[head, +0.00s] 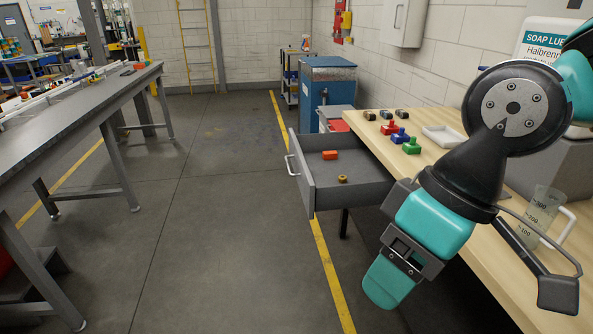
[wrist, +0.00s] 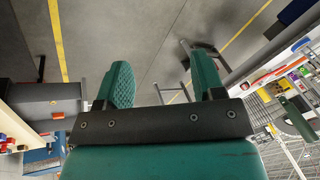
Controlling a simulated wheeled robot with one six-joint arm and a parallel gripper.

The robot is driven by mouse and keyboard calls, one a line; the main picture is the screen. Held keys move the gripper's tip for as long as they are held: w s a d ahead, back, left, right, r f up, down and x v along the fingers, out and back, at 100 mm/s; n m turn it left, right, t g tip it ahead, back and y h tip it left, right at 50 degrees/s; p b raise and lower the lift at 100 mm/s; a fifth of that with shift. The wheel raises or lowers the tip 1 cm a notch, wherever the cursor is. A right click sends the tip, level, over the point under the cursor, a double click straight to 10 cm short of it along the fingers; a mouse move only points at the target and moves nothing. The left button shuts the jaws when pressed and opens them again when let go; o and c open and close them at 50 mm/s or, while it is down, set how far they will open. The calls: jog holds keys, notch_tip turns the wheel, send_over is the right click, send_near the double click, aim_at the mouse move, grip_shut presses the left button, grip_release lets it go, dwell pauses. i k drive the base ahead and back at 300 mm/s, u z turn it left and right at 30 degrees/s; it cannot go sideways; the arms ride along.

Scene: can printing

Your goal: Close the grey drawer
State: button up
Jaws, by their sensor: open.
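The grey drawer (head: 302,178) stands pulled out from under the wooden table in the head view, its front and pale handle (head: 291,166) facing left. An orange-red block (head: 330,155) and a small brownish-yellow piece (head: 342,179) lie inside it. My gripper (head: 388,284) is teal and hangs by the table's left edge, nearer than the drawer and apart from it. In the wrist view my gripper (wrist: 160,72) has its two fingers spread with nothing between them.
The wooden table (head: 430,175) carries coloured stamps, a white tray (head: 444,135) and a clear jug (head: 541,216). A blue cabinet (head: 327,88) stands behind the drawer. A long grey bench (head: 70,110) is at the left. The floor (head: 220,200) between is clear.

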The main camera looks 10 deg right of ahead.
aim_at(369, 183)
jog(key=z, duration=0.55)
jog(key=k, duration=1.3)
jog(key=u, duration=0.05)
jog(key=i, duration=0.65)
jog(key=u, duration=1.25)
jog(key=i, duration=2)
jog(key=z, duration=0.3)
